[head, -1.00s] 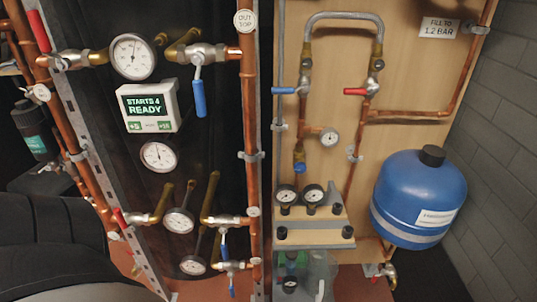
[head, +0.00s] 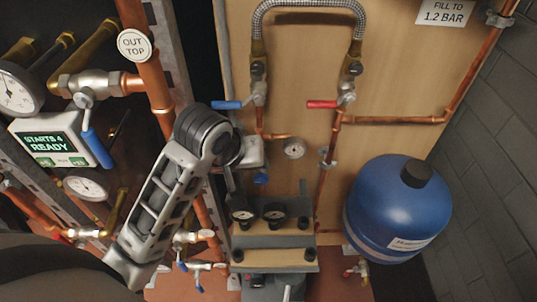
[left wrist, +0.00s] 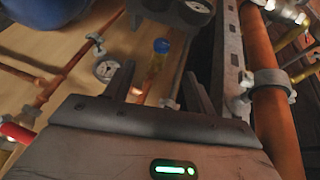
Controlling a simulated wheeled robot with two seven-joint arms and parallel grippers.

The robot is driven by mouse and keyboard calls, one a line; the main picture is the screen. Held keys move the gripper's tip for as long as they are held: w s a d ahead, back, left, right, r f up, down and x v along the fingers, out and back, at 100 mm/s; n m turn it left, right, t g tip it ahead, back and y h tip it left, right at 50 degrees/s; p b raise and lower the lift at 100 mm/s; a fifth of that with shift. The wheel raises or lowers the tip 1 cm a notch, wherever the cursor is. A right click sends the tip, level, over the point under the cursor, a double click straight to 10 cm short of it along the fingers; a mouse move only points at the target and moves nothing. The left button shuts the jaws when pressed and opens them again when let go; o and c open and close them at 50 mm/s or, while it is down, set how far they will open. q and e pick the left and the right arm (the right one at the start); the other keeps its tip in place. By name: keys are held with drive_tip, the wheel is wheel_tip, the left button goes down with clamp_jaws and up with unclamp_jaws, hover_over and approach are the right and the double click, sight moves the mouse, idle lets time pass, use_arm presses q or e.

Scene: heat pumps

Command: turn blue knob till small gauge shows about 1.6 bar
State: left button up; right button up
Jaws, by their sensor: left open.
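The blue knob (head: 262,179) sits low on a vertical brass and copper pipe on the wooden panel. It also shows in the left wrist view (left wrist: 161,45), beyond the space between my fingers. The small gauge (head: 293,148) is on a short copper branch to the right of the pipe; it shows in the left wrist view (left wrist: 106,69) too. Its reading is too small to tell. My left gripper (left wrist: 158,82) is open and empty, its fingers apart and pointing toward the knob. In the head view my left gripper partly covers the pipe above the knob. My right gripper is not in view.
Two dark gauges (head: 258,217) on a grey manifold stand below the knob. A blue tank (head: 398,210) is at the right. Blue (head: 228,105) and red (head: 322,104) levers are above. A thick copper pipe (head: 153,70) runs beside my left arm.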

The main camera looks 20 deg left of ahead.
use_arm(q)
drive_tip(key=r, duration=0.1)
approach(261, 181)
drive_tip(key=x, duration=0.9)
drive_tip(key=shift+c, duration=0.4)
drive_tip(key=c, duration=0.9)
